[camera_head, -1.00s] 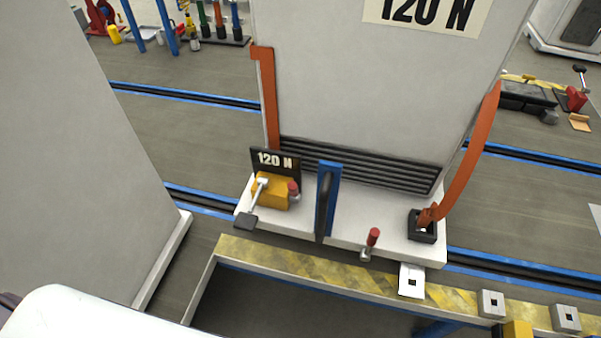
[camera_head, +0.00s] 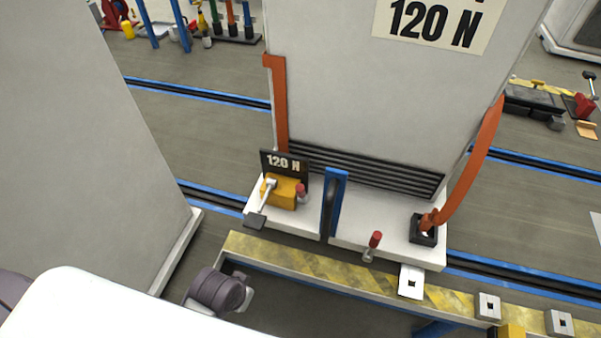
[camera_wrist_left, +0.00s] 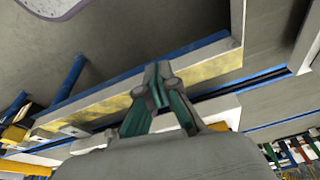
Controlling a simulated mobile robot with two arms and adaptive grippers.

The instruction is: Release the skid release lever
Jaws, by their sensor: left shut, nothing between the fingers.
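The skid's white base (camera_head: 285,220) carries a yellow block (camera_head: 282,192) with a grey lever (camera_head: 262,204) that ends in a dark pedal-like tip. A red-handled lever (camera_head: 373,243) stands further right on the base. I cannot tell for sure which is the skid release lever. My left gripper's green fingers (camera_wrist_left: 157,80) are shut and empty in the left wrist view. They are apart from the levers, in front of the striped rail (camera_wrist_left: 100,108). A dark joint of my left arm shows low in the head view, with the fingers not clear there. My right gripper is out of view.
A yellow-black striped rail (camera_head: 330,272) runs in front of the base, with square metal plates (camera_head: 411,282) at its right. A large grey panel (camera_head: 70,140) fills the left.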

